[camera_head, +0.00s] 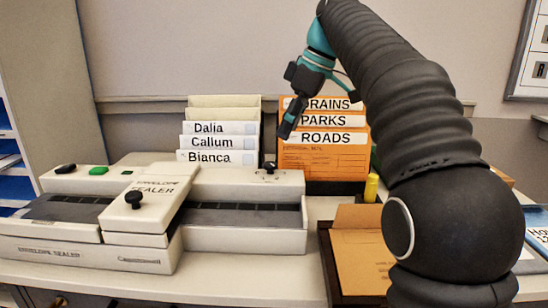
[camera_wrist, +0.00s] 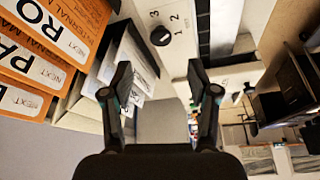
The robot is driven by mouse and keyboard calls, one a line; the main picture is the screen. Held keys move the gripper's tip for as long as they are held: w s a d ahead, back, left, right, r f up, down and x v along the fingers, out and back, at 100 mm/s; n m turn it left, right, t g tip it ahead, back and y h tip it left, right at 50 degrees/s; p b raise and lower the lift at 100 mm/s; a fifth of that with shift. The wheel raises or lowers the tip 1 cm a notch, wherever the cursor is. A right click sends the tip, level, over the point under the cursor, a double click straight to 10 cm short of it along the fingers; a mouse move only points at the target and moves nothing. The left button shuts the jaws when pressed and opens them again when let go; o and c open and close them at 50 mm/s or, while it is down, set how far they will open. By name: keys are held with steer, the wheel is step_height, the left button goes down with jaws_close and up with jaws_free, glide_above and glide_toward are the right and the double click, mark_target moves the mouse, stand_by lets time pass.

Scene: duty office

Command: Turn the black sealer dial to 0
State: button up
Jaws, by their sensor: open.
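The black sealer dial (camera_head: 269,167) sits on the back right ledge of the cream envelope sealer (camera_head: 245,238). In the wrist view, the dial (camera_wrist: 160,37) is round, with the digits 1, 2 and 3 printed beside it. I cannot tell which digit it points to. My gripper (camera_head: 287,128) is above and slightly right of the dial in the head view, apart from it. In the wrist view, my gripper (camera_wrist: 160,80) has its two fingers spread with nothing between them. The dial shows beyond the fingertips, near the top edge.
A black knob (camera_head: 133,199) stands on the sealer's arm, with green (camera_head: 98,171) and black (camera_head: 65,169) buttons behind it. White name folders (camera_head: 217,142) and orange folders (camera_head: 325,158) stand close behind the dial. A brown tray (camera_head: 331,272) and yellow marker (camera_head: 371,188) are to the right.

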mark_target(271, 164)
steer(key=b+x, duration=0.2)
steer(key=x, duration=0.6)
steer(key=shift+a+f, duration=0.15)
steer(key=shift+f, duration=0.1)
jaws_close()
